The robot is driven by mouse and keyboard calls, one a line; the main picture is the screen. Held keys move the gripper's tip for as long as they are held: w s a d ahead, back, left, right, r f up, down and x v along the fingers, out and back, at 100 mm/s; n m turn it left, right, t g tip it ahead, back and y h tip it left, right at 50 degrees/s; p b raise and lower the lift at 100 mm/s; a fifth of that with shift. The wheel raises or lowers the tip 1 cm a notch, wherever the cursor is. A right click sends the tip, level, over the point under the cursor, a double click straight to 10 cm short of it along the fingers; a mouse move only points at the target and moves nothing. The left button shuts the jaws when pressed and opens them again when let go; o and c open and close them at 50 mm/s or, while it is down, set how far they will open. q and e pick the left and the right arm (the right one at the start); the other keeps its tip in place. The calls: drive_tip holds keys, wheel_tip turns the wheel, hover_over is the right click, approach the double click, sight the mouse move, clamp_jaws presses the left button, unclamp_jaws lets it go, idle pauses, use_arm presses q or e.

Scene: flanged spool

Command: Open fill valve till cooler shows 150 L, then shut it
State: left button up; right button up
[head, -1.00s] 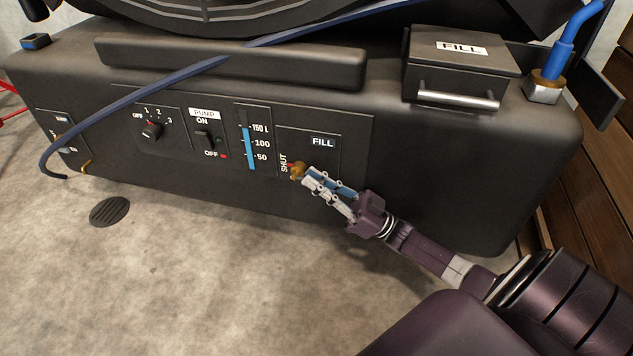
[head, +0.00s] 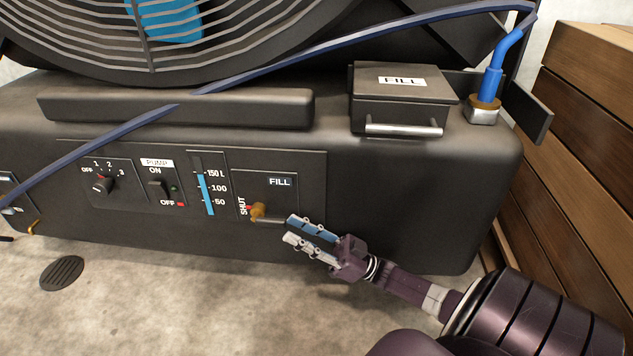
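The fill valve (head: 258,211) is a brass-coloured body on the FILL panel, beside the word SHUT. Its grey lever (head: 272,220) points to the right, away from that word. The cooler's level gauge (head: 209,194) has a blue column whose top stands about at the 150 L mark. My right gripper (head: 289,230) is just right of the lever's end, its two fingers apart with a dark gap between them and nothing held. Whether a fingertip touches the lever end I cannot tell. My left gripper is out of view.
The pump switch (head: 158,189) and a rotary knob (head: 103,184) are left of the gauge. A lidded FILL box (head: 400,100) with a bar handle sits on top. A blue hose (head: 330,45) crosses above. Wooden boards (head: 590,130) stand at right.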

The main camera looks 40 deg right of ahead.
drive_tip(key=v, duration=0.6)
drive_tip(key=shift+s+f, duration=0.15)
drive_tip(key=shift+f, duration=0.05)
drive_tip(key=shift+d, duration=0.15)
